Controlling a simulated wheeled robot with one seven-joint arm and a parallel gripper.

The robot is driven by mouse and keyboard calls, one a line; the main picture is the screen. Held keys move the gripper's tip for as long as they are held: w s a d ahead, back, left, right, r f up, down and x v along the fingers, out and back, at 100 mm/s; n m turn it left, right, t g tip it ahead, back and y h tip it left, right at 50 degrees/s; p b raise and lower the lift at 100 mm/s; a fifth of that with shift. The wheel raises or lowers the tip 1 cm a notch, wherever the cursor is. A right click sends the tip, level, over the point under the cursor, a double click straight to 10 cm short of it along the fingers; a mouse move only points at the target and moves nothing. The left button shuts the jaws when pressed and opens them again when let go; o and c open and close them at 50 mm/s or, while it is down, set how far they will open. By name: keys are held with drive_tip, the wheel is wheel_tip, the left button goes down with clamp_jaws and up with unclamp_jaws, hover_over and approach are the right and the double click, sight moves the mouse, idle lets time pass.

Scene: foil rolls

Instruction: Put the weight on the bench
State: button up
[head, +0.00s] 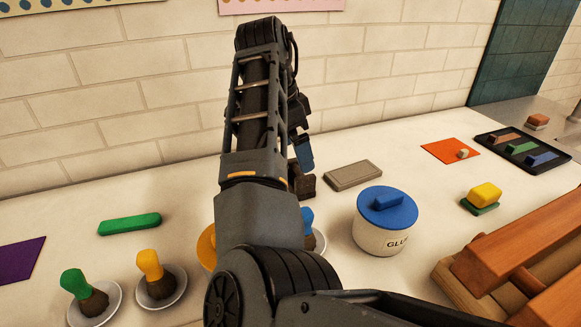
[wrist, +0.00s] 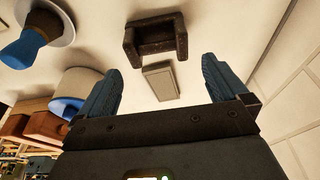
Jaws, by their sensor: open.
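A dark brown-black U-shaped block (wrist: 155,38), which looks like the weight, lies on the white worktop (wrist: 105,28). In the head view the block (head: 302,183) is partly hidden behind my arm. My gripper (wrist: 160,67) is open, with its two blue fingers apart and nothing held between them. In the head view one blue finger of my gripper (head: 304,150) shows just above the block, apart from it as far as I can tell. A wooden slatted piece (head: 530,255), possibly the bench, stands at the lower right.
A grey slab (head: 353,175) lies right of the dark block. A white glue tub (head: 380,236) with blue lid stands between block and wooden piece. Brushes on saucers (head: 160,285) line the front left. A black tray (head: 522,152) and orange sheet (head: 447,150) lie back right.

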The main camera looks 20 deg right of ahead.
sight(299, 170)
drive_tip(key=shift+a+p+x, duration=0.2)
drive_tip(key=shift+p+x, duration=0.1)
drive_tip(key=shift+x, duration=1.65)
drive_tip(key=shift+a+p+x, duration=0.15)
drive_tip(key=shift+p+x, duration=0.15)
drive_tip(key=shift+x, duration=1.65)
drive_tip(key=shift+s+f, duration=0.1)
drive_tip(key=shift+s, duration=0.05)
drive_tip(key=shift+c, duration=0.4)
drive_tip(key=c, duration=1.5)
drive_tip(key=shift+c, duration=0.6)
